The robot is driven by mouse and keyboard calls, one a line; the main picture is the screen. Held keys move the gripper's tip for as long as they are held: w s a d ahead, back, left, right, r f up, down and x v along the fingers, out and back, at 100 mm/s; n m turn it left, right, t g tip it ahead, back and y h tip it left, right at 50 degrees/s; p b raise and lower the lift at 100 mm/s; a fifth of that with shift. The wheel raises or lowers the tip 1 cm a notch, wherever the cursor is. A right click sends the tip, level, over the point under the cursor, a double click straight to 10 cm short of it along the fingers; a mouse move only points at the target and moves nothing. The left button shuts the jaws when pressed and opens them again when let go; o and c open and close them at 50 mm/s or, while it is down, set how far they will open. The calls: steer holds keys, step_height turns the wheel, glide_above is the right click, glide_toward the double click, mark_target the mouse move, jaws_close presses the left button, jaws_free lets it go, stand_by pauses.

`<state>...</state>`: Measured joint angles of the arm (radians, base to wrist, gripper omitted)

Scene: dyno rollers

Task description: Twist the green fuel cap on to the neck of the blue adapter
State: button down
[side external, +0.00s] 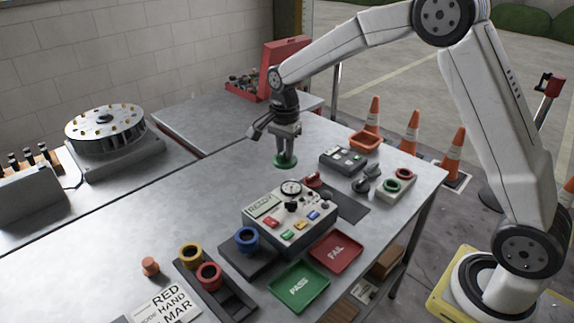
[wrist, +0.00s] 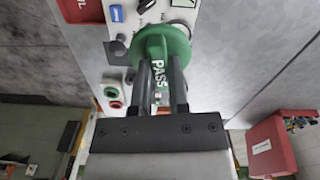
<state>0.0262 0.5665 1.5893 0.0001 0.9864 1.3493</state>
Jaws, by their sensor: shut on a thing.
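My gripper (side external: 286,150) is shut on the green fuel cap (side external: 285,161) and holds it above the table, behind the tester box. In the wrist view the cap (wrist: 163,40) sits between the fingertips of my gripper (wrist: 162,66). The blue adapter (side external: 247,237) stands at the left end of the tester, with its round opening facing up and nothing on it. The cap is apart from the adapter, up and to its right in the side view. I cannot make out the adapter in the wrist view.
The tester box (side external: 304,232) has a gauge and coloured buttons. A green PASS tray (side external: 299,287) and red FAIL tray (side external: 336,252) lie before it. Yellow (side external: 190,255) and red (side external: 209,275) adapters stand at left. A button box (side external: 396,185) is at right.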

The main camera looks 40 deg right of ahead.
steer(key=s+a+n, duration=0.2)
steer(key=a+n, duration=0.1)
steer(key=a, duration=1.3)
steer(key=shift+d+f, duration=0.25)
steer(key=shift+f, duration=1)
steer(key=shift+d+f, duration=0.2)
steer(key=shift+f, duration=1.05)
steer(key=shift+f, duration=0.1)
steer(key=shift+f, duration=2.8)
steer(key=shift+s+f, duration=0.1)
steer(key=shift+f, duration=0.85)
